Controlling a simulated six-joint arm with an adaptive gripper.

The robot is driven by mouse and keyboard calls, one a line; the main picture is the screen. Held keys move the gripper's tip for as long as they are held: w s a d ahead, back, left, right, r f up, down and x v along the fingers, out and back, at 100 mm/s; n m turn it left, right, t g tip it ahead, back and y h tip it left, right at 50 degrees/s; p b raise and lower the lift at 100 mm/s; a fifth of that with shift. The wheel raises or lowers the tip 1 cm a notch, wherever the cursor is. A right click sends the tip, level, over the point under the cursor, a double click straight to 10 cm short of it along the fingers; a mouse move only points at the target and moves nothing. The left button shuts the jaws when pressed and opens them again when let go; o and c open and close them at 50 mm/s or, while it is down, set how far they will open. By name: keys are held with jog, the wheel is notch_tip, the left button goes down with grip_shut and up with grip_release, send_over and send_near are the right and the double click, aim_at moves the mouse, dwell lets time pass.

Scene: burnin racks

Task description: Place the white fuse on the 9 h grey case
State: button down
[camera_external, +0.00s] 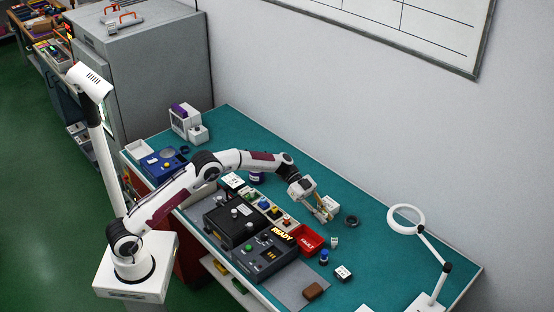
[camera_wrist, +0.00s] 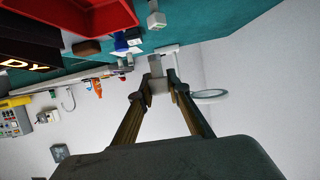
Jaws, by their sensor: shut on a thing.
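My gripper (camera_external: 323,214) is above the right-centre part of the green bench. In the wrist view its fingers (camera_wrist: 160,84) are closed on a small pale block (camera_wrist: 157,83), which looks like the white fuse; the fingers partly hide it. Labelled blocks that may be cases are a white one (camera_external: 331,203) close to the gripper, a dark-sided one with a white top (camera_external: 343,273) at the front right, and one at the left of the fixture (camera_external: 234,180). Their labels are too small to read, so I cannot tell which is the 9 h grey case.
A red tray (camera_external: 307,240) stands beside the dark READY console (camera_external: 266,254). A small pale piece (camera_external: 334,242), a blue piece (camera_external: 324,257) and a brown block (camera_external: 313,291) lie nearby. A dark ring (camera_external: 352,221) and a magnifier lamp (camera_external: 406,218) are to the right.

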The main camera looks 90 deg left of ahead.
jog(key=w+d+r, duration=0.1)
jog(key=w+d, duration=0.3)
jog(key=d, duration=0.5)
jog(key=w+d+r, duration=0.1)
jog(key=w+d, duration=0.3)
jog(key=d, duration=0.4)
jog(key=shift+d+r+y, duration=0.25)
jog(key=shift+d+y, duration=0.05)
jog(key=shift+d, duration=0.1)
jog(key=shift+f, duration=0.15)
send_over(344, 272)
jog(key=shift+f, duration=3)
jog(key=shift+f, duration=0.15)
jog(key=shift+f, duration=1.75)
jog(key=shift+s+f, duration=0.1)
